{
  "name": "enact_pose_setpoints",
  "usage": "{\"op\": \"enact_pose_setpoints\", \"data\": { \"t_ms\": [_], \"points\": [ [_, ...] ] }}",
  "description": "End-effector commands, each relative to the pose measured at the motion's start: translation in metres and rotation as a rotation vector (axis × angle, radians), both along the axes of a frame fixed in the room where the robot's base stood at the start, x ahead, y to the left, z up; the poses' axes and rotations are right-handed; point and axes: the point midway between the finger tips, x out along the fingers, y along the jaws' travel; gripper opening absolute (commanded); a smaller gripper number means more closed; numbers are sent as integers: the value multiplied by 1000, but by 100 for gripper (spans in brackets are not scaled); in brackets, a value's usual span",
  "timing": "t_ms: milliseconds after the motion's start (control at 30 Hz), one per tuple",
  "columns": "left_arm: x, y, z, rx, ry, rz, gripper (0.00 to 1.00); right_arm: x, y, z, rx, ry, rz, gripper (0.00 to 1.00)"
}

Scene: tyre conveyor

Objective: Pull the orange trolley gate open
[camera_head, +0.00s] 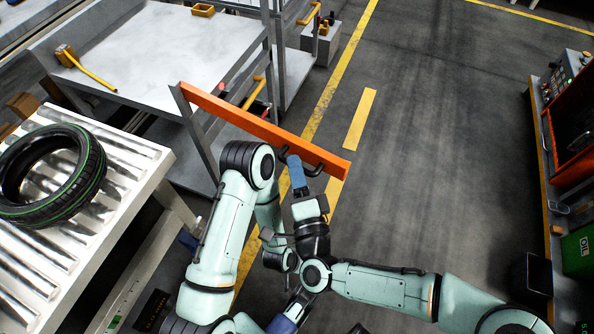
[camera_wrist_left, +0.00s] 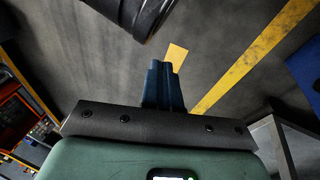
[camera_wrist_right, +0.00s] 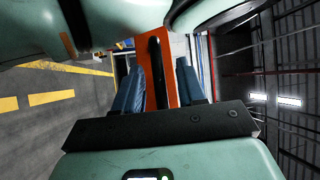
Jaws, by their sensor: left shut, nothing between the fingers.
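The orange gate bar (camera_head: 235,120) runs slantwise from the grey trolley frame out over the floor in the head view. A black handle (camera_head: 314,168) is fixed near its right end; it also shows in the right wrist view (camera_wrist_right: 154,70). My right gripper (camera_head: 294,163) is at this handle. In the right wrist view its blue fingers (camera_wrist_right: 158,82) stand apart with the handle between them and visible gaps, the orange bar behind. My left gripper's blue fingers (camera_wrist_left: 163,84) are together and empty in the left wrist view, pointing over floor.
A roller conveyor (camera_head: 150,160) with a green-striped tyre (camera_head: 50,175) stands at the left. The grey trolley table (camera_head: 150,45) is behind the gate. An orange-framed machine (camera_head: 570,140) and a green box (camera_head: 578,250) line the right. The floor between is clear.

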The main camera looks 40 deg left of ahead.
Motion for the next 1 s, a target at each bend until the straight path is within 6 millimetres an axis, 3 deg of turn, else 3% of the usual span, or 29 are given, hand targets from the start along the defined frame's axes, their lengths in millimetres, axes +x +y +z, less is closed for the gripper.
{"op": "enact_pose_setpoints", "data": {
  "t_ms": [333, 633, 1000],
  "points": [
    [2, 0, 3, 1, -9, 0, 0, -9, -12, -3, -4, 2, 1, 40],
    [-1, -4, 10, -8, -2, -7, 0, -49, -68, -12, -5, 4, 1, 40],
    [-72, -40, 68, -100, 185, -84, 0, -56, -79, -10, -5, 1, -2, 40]
  ]
}}
